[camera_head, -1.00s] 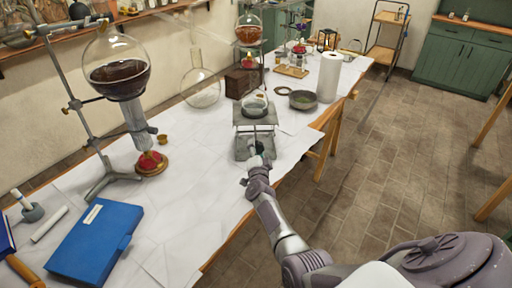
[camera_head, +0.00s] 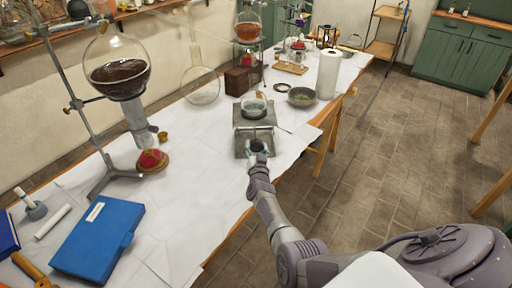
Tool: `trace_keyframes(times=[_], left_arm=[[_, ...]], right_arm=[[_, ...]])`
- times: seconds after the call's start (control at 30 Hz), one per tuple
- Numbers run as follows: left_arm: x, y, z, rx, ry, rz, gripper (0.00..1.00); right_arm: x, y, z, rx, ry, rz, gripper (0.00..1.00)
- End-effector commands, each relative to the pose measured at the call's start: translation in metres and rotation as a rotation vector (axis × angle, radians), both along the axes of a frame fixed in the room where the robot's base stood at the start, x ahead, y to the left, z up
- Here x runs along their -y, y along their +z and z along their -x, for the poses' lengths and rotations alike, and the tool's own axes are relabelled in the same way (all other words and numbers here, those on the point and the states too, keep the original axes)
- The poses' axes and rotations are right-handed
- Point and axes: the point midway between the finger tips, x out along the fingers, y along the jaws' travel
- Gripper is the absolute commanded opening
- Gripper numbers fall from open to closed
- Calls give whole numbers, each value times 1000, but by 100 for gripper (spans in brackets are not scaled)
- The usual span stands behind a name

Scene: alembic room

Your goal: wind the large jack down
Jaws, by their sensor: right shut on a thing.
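The large jack (camera_head: 241,145) is a grey metal lab jack standing on the white-covered table near its right edge. A small glass vessel with greenish content (camera_head: 254,107) stands on its top plate. My right gripper (camera_head: 257,150) is at the jack's near side, shut on what looks like its dark knob, which the fingers mostly hide. My left gripper is not in view.
A dark bowl (camera_head: 302,97) and a white paper roll (camera_head: 328,75) stand behind and right of the jack. The table between is clear.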

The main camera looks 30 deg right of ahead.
Motion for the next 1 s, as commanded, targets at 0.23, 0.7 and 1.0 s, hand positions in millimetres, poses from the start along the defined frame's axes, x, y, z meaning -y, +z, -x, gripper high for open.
trace_keyframes(times=[0.23, 0.7, 1.0], left_arm=[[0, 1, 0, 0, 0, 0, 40], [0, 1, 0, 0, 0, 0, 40], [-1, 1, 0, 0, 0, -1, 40]], right_arm=[[-1, -3, 1, -21, 2, 25, 19], [-1, -3, 1, -21, 2, 26, 74], [0, -1, 0, -18, 1, 28, 80]])
